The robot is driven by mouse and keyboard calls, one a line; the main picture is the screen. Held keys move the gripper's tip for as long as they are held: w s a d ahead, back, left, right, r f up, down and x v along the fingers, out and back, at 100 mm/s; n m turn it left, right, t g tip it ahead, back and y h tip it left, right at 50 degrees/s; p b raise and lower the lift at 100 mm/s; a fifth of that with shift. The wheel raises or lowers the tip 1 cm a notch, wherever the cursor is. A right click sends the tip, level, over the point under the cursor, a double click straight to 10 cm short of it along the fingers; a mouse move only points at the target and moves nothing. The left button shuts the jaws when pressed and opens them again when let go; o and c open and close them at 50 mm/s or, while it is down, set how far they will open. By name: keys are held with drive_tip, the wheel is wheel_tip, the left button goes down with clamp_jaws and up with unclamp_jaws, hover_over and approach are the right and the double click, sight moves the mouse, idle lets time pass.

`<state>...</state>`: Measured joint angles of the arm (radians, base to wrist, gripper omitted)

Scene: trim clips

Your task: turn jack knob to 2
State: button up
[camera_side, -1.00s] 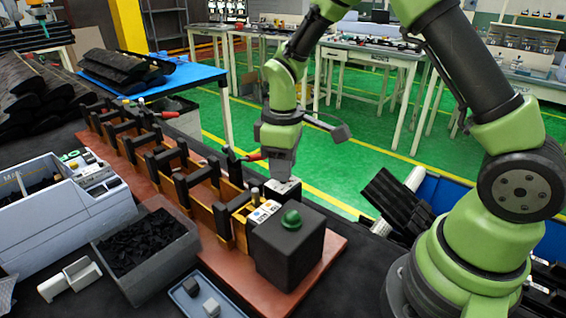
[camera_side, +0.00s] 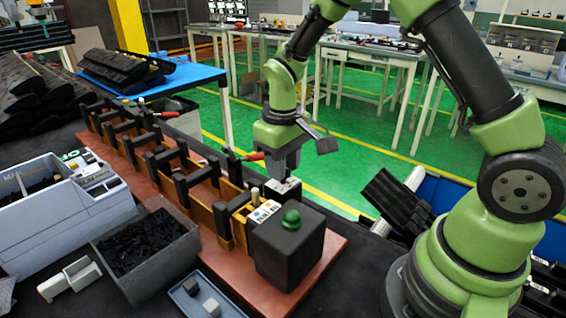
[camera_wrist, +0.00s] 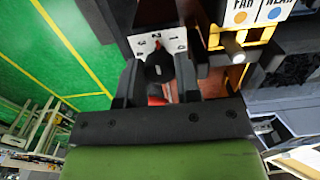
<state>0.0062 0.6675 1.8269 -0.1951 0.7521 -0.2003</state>
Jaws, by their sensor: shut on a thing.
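The jack knob (camera_wrist: 157,72) is a small dark knob on a white dial plate (camera_wrist: 152,40) with black numerals, a 2 and a 1 among them. The plate also shows in the side view (camera_side: 291,189) behind the black block. My gripper (camera_wrist: 159,66) has one finger on each side of the knob and is shut on it. In the side view my gripper (camera_side: 287,170) is just above the plate, and the knob is hidden there. Which numeral the knob points to is too small to tell.
A black box with a green button (camera_side: 291,220) stands close in front of the dial. A labelled panel (camera_side: 264,211) and a wooden fixture with black uprights (camera_side: 200,175) run to the left on a red-brown board. A grey bin of black clips (camera_side: 145,245) stands at left front.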

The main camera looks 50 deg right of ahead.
drive_tip(key=o, duration=0.9)
drive_tip(key=shift+o, duration=0.2)
drive_tip(key=shift+r, duration=0.1)
wheel_tip(320, 180, up, 9)
drive_tip(key=shift+r, duration=0.45)
